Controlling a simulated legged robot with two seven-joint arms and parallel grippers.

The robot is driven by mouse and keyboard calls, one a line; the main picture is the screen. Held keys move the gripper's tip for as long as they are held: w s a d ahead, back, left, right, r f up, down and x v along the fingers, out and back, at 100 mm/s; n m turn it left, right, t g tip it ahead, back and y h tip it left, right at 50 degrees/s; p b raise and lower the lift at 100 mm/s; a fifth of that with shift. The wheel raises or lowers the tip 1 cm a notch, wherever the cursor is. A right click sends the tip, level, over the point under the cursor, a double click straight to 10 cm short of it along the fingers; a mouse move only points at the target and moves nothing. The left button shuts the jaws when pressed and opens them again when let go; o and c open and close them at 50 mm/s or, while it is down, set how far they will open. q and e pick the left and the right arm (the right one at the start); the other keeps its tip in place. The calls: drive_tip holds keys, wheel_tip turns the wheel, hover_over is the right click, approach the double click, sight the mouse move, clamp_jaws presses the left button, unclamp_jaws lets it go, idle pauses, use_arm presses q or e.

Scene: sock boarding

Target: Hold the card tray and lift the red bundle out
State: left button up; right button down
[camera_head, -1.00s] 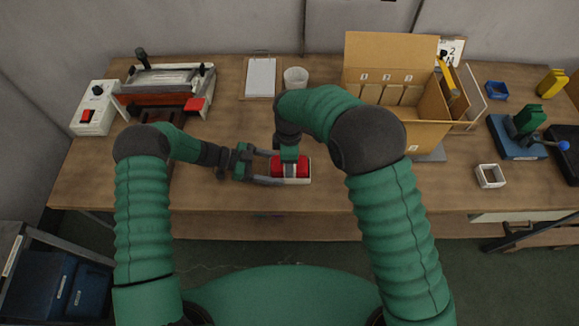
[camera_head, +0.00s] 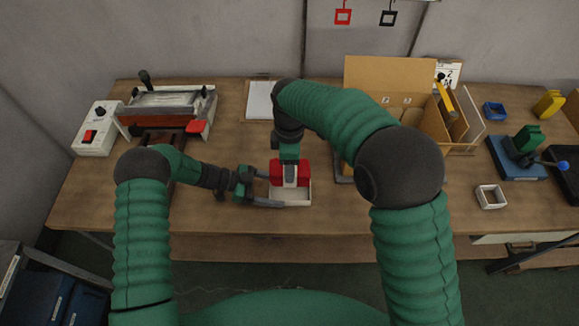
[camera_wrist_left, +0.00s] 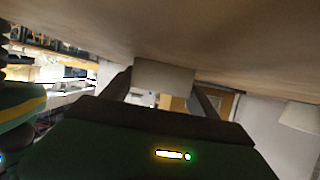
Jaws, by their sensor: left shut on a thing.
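The white card tray (camera_head: 291,199) sits on the front middle of the table. My left gripper (camera_head: 268,190) reaches in from the left and is shut on the tray's left end. In the left wrist view, the pale tray (camera_wrist_left: 163,77) shows between the two dark fingers. The red bundle (camera_head: 276,173) has a pale band round its middle and is raised above the tray, over its rear part. My right gripper (camera_head: 289,163) points down from above and is shut on the bundle. Its fingertips are partly hidden against the bundle. The tray's visible floor is bare.
A press machine (camera_head: 172,104) and white switch box (camera_head: 97,130) stand at the left. A cardboard box (camera_head: 388,75) stands behind my right arm. A small white frame (camera_head: 490,197), a blue tray (camera_head: 495,112) and a blue-based device (camera_head: 517,158) lie at the right.

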use_arm(q)
drive_tip(key=o, duration=1.4)
drive_tip(key=shift+a, duration=0.1)
drive_tip(key=v, duration=1.2)
